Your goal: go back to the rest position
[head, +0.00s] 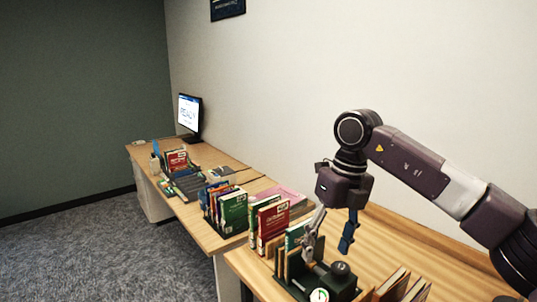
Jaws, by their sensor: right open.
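My right gripper (327,247) hangs from the arm that comes in from the right. It points down with its two fingers spread apart, and I see nothing between them. Its fingertips are in front of or over a dark green device (338,280) with a black knob on the wooden desk (375,240); I cannot tell if they touch it. A few books, one with a teal cover (295,234), stand beside the left finger, partly hidden by it. My left gripper does not show.
Red and green books (270,222) stand to the left of the gripper. More books (233,212) stand in a dark holder farther along the desks. A lit monitor (189,113) is at the far end. Several books (392,286) lean at the front edge. The carpet (110,250) at left is clear.

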